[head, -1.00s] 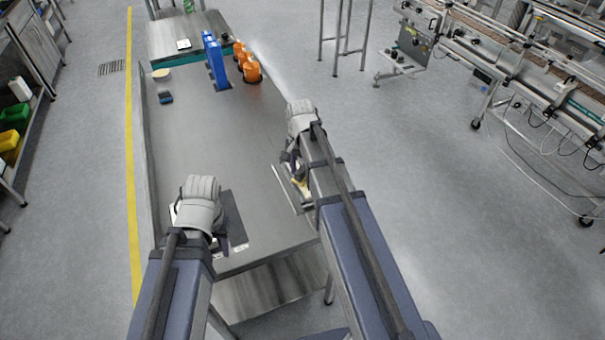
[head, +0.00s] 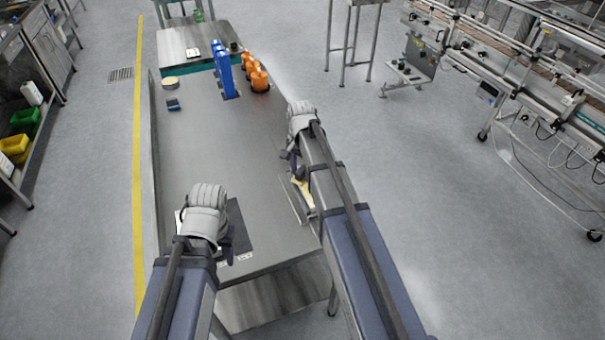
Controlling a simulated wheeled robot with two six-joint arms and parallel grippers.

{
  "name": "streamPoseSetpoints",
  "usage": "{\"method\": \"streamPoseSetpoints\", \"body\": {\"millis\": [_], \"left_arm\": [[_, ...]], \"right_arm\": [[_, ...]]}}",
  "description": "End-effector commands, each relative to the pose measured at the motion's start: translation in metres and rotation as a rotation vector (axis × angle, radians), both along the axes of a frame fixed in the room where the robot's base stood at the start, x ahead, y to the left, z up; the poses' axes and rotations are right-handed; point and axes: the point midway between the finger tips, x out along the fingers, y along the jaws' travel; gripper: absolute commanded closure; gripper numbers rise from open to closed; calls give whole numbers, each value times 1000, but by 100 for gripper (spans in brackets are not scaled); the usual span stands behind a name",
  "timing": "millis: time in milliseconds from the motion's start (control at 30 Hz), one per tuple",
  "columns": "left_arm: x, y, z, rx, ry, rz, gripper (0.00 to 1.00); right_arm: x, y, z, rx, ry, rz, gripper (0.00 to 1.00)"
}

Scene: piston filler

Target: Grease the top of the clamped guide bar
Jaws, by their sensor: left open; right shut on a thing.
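My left gripper (head: 226,246) is low over the near left of the steel table, at a dark mat (head: 240,228). It is open, and its glove-like cover hides most of the fingers. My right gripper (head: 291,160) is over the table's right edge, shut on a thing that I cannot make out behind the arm. A yellowish piece (head: 304,192) and a narrow grey metal strip (head: 291,203) show just beside and partly under my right arm. I cannot tell whether the strip is the clamped guide bar. No grease is clearly visible.
Blue upright pieces (head: 223,72) and orange round parts (head: 257,79) stand at the far right of the table (head: 190,135). A small dark blue block (head: 173,104) and a cream disc (head: 169,82) lie at the far left. The table's middle is clear.

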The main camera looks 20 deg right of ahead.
Motion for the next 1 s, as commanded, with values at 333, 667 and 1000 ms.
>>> {"method": "streamPoseSetpoints", "body": {"millis": [333,667,1000], "left_arm": [[0,0,2,0,0,0,50],[0,0,1,0,0,0,50],[0,0,-1,0,0,0,50]], "right_arm": [[24,2,2,0,0,1,91],[35,2,1,0,0,1,91],[59,3,-1,0,0,1,91]]}}
